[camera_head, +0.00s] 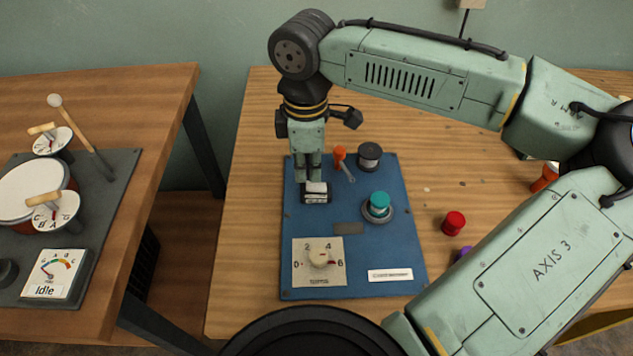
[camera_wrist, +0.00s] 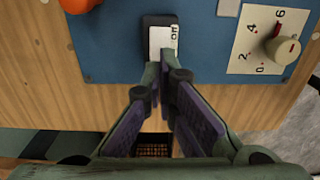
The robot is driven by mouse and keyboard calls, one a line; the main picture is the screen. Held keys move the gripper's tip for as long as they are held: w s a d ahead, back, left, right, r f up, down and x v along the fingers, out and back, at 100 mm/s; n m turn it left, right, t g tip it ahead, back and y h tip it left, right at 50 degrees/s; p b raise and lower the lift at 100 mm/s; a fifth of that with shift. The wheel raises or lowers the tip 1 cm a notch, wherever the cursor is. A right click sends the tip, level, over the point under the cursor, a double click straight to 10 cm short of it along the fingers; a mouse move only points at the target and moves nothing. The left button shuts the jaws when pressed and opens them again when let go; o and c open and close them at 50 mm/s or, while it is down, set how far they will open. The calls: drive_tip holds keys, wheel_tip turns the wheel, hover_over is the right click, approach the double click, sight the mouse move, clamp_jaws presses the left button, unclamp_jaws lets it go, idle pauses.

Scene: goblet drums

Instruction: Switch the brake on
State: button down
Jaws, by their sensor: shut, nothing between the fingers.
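A blue panel (camera_head: 360,260) lies on the wooden table. Near its left edge is a small black-framed switch (camera_head: 317,197) with a white face; in the wrist view this switch (camera_wrist: 163,38) reads "Off". No readable label tells me that it is the brake. My gripper (camera_head: 308,180) points down with its fingers together and empty. In the wrist view the fingertips (camera_wrist: 165,68) are at the near end of the white face. I cannot tell whether they touch it. The fingers hide part of the switch in the head view.
The panel also holds an orange lever (camera_head: 340,153), a black knob (camera_head: 369,156), a teal button (camera_head: 379,202) and a numbered dial (camera_head: 320,257). A red cylinder (camera_head: 454,223) stands to the right. A second table (camera_head: 160,170) with gauges is at left.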

sight(308, 186)
drive_tip(key=shift+f+b, duration=0.6)
drive_tip(key=shift+f, duration=0.6)
idle(0.5)
wheel_tip(308, 186, up, 5)
drive_tip(key=p, duration=0.5)
drive_tip(key=shift+r+p, duration=0.6)
drive_tip(key=shift+r, duration=0.4)
drive_tip(key=shift+s, duration=0.1)
